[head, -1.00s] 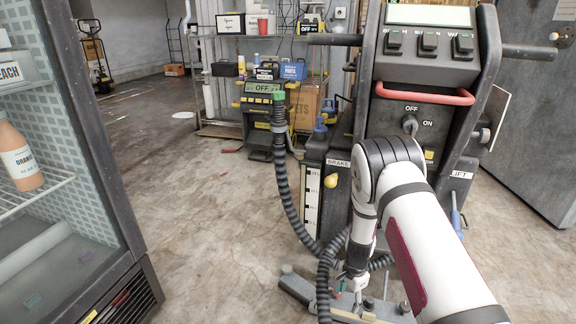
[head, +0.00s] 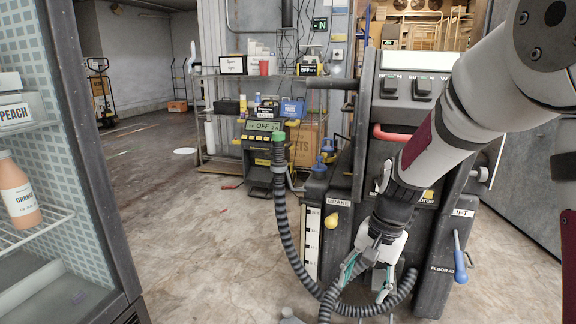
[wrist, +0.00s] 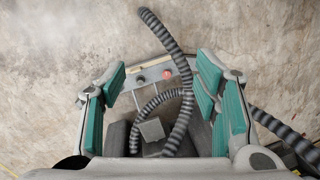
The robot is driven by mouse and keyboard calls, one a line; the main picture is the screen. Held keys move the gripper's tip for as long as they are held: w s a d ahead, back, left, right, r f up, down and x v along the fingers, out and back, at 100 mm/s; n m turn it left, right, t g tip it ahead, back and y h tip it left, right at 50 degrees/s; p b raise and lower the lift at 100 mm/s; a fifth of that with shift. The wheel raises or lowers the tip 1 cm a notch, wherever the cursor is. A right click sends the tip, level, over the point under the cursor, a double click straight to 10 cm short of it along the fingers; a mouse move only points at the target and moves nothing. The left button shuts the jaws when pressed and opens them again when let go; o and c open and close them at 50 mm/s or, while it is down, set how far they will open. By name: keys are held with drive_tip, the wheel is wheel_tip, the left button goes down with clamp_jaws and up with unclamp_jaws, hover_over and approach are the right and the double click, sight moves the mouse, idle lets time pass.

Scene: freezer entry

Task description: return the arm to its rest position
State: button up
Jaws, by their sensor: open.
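My arm (head: 455,110) comes in from the upper right in the head view and slants down in front of a dark grey machine. My gripper (head: 368,284) hangs low before the machine, pointing down, with its teal-padded fingers spread. In the wrist view my gripper (wrist: 165,98) is open, with no object held. A ribbed black hose (wrist: 180,65) shows between and beyond the fingers; how far it is from them I cannot tell. In the head view the hose (head: 283,215) has a green end and loops beneath my gripper.
The machine (head: 440,235) with a red handle (head: 395,133) and a blue lever (head: 459,258) stands close behind my arm. A glass-fronted cooler with a bottle (head: 18,190) is at the left. A shelf rack (head: 200,110) stands behind. The floor (head: 190,235) between is clear.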

drive_tip(key=s+r+n, duration=0.3)
drive_tip(key=s+r, duration=0.8)
drive_tip(key=s, duration=0.4)
drive_tip(key=s+d+r+n+h+p, duration=0.1)
drive_tip(key=s+d+n, duration=0.1)
drive_tip(key=s, duration=0.7)
drive_tip(key=s+d+r+n+h, duration=0.1)
drive_tip(key=s+d+r+n, duration=0.1)
drive_tip(key=s, duration=0.7)
wheel_tip(320, 180, up, 39)
drive_tip(key=t+p, duration=0.4)
drive_tip(key=p, duration=3.3)
drive_tip(key=shift+w+a+p, duration=0.15)
drive_tip(key=shift+a+p, duration=0.1)
drive_tip(key=shift+p, duration=0.1)
